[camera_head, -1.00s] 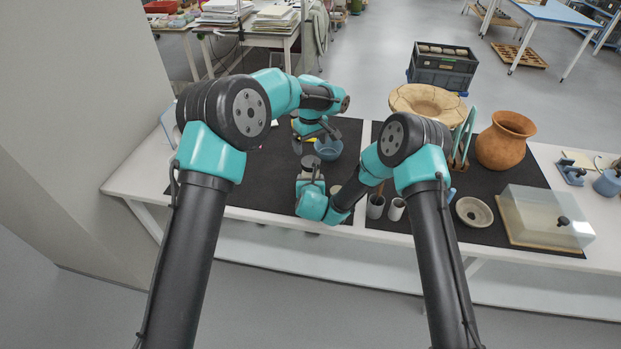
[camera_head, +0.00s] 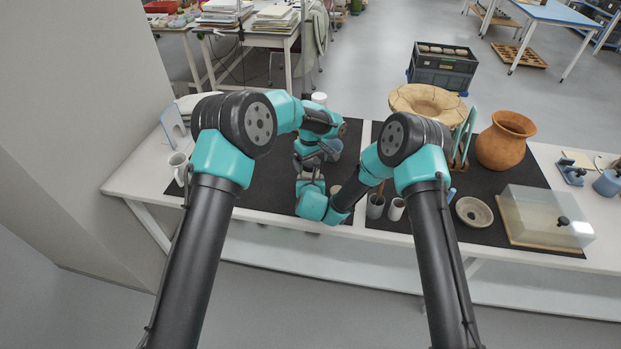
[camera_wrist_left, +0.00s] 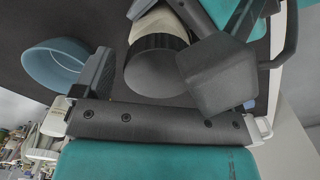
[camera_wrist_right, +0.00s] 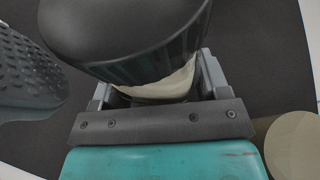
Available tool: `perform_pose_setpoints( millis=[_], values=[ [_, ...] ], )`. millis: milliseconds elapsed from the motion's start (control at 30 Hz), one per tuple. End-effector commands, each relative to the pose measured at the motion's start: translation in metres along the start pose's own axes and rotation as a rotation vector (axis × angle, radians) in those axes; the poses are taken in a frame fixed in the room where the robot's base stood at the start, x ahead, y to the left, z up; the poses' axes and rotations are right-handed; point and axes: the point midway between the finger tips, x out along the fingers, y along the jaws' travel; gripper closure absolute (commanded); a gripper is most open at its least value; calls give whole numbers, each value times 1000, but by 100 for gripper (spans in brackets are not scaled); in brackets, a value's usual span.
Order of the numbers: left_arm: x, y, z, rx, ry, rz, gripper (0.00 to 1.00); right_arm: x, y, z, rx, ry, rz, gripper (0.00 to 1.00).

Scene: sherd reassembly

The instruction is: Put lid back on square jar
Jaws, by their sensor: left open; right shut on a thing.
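A cream jar with a black ribbed round lid on its top stands between my two grippers. In the right wrist view my right gripper (camera_wrist_right: 155,92) is shut on the jar's pale body (camera_wrist_right: 165,85), just below the black lid (camera_wrist_right: 125,30). In the left wrist view my left gripper (camera_wrist_left: 155,72) is open, with a finger on each side of the lid (camera_wrist_left: 157,65). I cannot tell whether its fingers touch the lid. In the head view my left gripper (camera_head: 312,155) and right gripper (camera_head: 312,180) are close together and hide most of the jar.
A blue bowl (camera_wrist_left: 55,65) lies close beside my left gripper. A flat beige disc (camera_wrist_right: 292,145) lies on the dark mat near my right gripper. Small cups (camera_head: 375,206), a stone ring (camera_head: 474,211), an orange pot (camera_head: 506,140) and a clear box (camera_head: 540,215) stand on the right.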

Motion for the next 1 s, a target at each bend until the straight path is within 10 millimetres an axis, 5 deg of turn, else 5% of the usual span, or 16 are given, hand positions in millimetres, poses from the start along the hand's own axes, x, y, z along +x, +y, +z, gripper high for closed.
perform_pose_setpoints(
  millis=[67,600,1000],
  values=[
    [0,0,0,0,0,0,10,0,0,0,0,0,0,97],
    [0,0,0,0,0,0,59,0,0,0,0,0,0,97],
    [0,0,0,263,0,0,60,0,0,0,0,0,0,97]
  ],
)
